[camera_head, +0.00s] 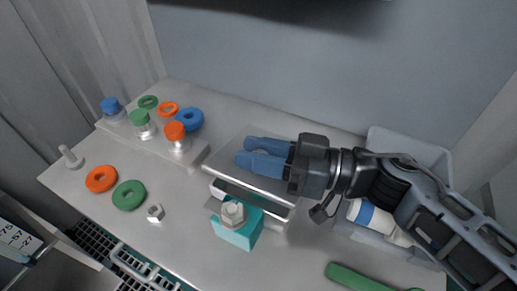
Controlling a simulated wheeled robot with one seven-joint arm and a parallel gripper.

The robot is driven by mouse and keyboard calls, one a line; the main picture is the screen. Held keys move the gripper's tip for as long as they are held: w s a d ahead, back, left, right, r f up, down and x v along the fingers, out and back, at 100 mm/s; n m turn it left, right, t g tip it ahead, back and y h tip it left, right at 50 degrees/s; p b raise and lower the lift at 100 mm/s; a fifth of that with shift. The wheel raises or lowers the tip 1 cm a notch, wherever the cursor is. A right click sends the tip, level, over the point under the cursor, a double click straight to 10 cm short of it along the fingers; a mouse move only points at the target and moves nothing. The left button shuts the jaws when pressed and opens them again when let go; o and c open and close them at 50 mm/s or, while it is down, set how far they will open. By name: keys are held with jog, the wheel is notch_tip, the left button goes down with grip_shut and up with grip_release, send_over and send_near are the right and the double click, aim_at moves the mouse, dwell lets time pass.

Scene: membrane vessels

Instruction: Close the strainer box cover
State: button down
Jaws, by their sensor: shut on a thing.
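The strainer box (281,211) is a grey metal box near the middle of the bench. Its flat silver cover (228,168) lies over it, with a dark gap showing along the front between cover and box. My gripper (243,156) comes in from the right, with two blue fingers low over the cover's top. The fingers are close together and shut on a part of the cover, which they mostly hide. A teal block (237,235) with a metal hex nut (233,213) on it stands against the box's front.
Capped bottles, such as the orange-capped one (176,137), stand at left among coloured rings. A grey bin (432,153) is at right, a green tool (357,280) in front.

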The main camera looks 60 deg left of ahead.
jog(key=c, duration=0.8)
grip_release()
jog(key=shift+c, duration=0.2)
notch_tip(320, 180, up, 4)
jog(key=shift+w+d+r, duration=0.15)
jog(key=shift+r, duration=0.05)
jog(key=d+r, duration=0.3)
jog(key=d, duration=0.2)
jog(key=w+d+r+b, duration=0.1)
jog(key=d+r, duration=0.2)
jog(key=d, duration=0.3)
jog(key=shift+w+r, duration=0.25)
jog(key=shift+r, duration=0.05)
jog(key=shift+d, duration=0.1)
jog(key=shift+c, duration=0.3)
